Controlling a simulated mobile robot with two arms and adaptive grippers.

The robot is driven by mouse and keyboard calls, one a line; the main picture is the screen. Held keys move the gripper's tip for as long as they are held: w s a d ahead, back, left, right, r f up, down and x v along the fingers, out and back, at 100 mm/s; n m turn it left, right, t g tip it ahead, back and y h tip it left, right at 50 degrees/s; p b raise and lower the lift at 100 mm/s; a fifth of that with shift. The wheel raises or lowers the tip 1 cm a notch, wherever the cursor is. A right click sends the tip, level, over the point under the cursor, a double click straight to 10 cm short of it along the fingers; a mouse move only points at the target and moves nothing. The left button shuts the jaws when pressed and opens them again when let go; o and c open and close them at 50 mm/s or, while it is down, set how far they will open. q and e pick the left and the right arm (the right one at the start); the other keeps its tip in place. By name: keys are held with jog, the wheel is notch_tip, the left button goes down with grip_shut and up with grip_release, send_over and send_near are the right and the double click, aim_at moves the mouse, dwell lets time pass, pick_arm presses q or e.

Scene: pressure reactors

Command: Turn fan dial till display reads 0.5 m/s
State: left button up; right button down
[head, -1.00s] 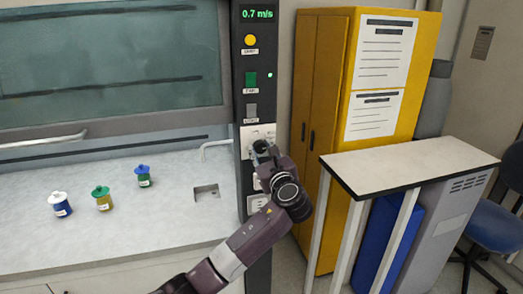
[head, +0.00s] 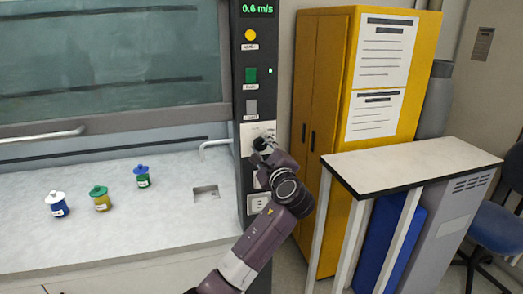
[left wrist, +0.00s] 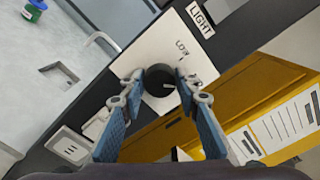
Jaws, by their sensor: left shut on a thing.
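The display (head: 258,10) at the top of the dark control column reads 0.6 m/s in green. The black fan dial (left wrist: 162,84) sits on a white plate (left wrist: 203,63) in the left wrist view, with a small light mark on it. My left gripper (left wrist: 162,85) has its blue-padded fingers on both sides of the dial and is shut on it. In the head view my left gripper (head: 263,146) is at the plate and mostly hides the dial. My right gripper is not in view.
The yellow button (head: 250,35), green switch (head: 251,75) and grey switch (head: 251,107) sit above the dial. Sockets (head: 258,202) lie below. Several small bottles (head: 101,198) stand on the hood worktop (head: 160,226). A small table (head: 412,164) and yellow cabinet (head: 321,100) stand to the right.

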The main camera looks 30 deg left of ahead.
pick_arm(q)
jog(key=shift+n, duration=0.4)
jog(key=o, duration=1.2)
jog(key=shift+c, duration=0.2)
jog(key=v, duration=1.2)
